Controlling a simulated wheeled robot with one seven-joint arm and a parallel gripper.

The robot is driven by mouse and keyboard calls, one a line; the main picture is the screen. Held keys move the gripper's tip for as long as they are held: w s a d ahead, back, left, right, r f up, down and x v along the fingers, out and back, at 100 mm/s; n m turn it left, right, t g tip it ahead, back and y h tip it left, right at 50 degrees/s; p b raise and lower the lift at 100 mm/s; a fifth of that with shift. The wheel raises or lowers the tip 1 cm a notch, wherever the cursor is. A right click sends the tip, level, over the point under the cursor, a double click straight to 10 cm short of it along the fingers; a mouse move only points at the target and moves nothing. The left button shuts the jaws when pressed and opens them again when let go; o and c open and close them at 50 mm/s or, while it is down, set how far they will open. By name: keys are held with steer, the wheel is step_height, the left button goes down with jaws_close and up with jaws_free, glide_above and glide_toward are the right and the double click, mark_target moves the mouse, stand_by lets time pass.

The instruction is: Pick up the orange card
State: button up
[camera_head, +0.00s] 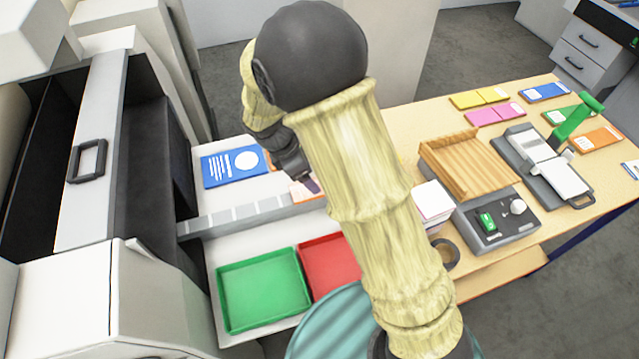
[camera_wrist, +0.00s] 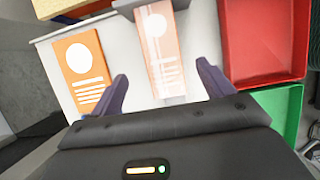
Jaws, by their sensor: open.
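In the wrist view an orange card (camera_wrist: 80,72) with a white circle and white lines lies flat on the white surface, left of my gripper and outside its fingers. A paler, salmon-orange card (camera_wrist: 165,62) with similar white print lies ahead of and between the two fingertips. My gripper (camera_wrist: 163,84) is open, with nothing held between its purple fingers. In the head view my arm hides most of this spot; only a bit of the pale card (camera_head: 300,190) shows by my gripper (camera_head: 308,184). Another orange card (camera_head: 597,139) lies on the wooden table at the far right.
A blue card (camera_head: 222,175) lies on the white surface beside a low grey rail (camera_head: 235,217). A green tray (camera_head: 262,290) and a red tray (camera_head: 325,262) stand in front of the rail. A wooden rack (camera_head: 466,168) and several cards occupy the right table.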

steer(key=shift+f, duration=0.2)
steer(key=shift+d+f, duration=0.1)
steer(key=shift+p+x, duration=0.95)
steer(key=shift+x, duration=1.55)
steer(key=shift+s, duration=0.1)
steer(key=c, duration=1.1)
